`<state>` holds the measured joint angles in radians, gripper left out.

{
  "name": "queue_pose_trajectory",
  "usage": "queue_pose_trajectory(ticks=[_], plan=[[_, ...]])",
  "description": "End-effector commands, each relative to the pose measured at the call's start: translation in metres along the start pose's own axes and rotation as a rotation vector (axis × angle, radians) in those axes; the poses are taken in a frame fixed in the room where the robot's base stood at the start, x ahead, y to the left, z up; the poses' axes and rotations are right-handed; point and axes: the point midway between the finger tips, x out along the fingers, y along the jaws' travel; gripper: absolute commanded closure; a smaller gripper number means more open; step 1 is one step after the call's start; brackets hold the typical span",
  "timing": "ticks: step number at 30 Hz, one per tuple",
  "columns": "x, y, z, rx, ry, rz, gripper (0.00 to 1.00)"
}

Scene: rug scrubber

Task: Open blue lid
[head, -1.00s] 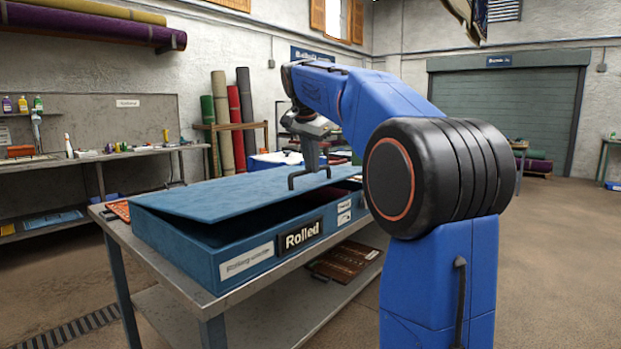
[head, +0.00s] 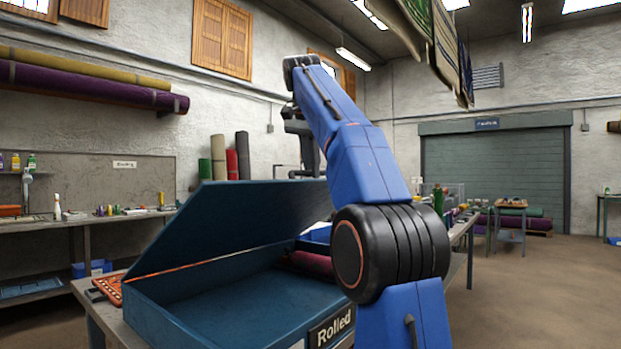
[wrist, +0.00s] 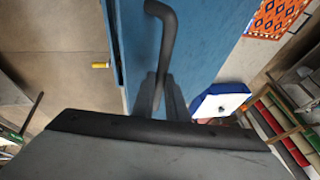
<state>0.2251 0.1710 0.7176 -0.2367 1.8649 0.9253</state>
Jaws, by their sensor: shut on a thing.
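The blue lid (head: 235,222) is raised at a steep tilt above the blue box (head: 150,318) labelled "Rolled" on the table. The box's inside is partly visible, with a dark red roll (head: 308,263) at its right end. My gripper (head: 307,170) is at the lid's raised edge. The wrist view shows its fingers (wrist: 160,95) closed on the lid's black handle (wrist: 165,30), with the blue lid behind it. My arm hides the right end of the lid and box.
A patterned orange piece (head: 106,288) lies left of the box. A wall bench (head: 100,219) with bottles and small items is at the left. Rolled rugs (head: 231,160) stand behind the table. Open floor (head: 540,270) lies to the right.

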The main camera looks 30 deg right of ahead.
Motion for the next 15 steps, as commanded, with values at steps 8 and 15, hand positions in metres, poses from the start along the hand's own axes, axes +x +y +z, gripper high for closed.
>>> queue_pose_trajectory(ticks=[8,15], plan=[[0.0007,-0.0049,-0.0004,-0.008,-0.011,0.004,1.0],[0.0009,-0.0049,-0.0004,-0.008,-0.011,0.004,1.0]])
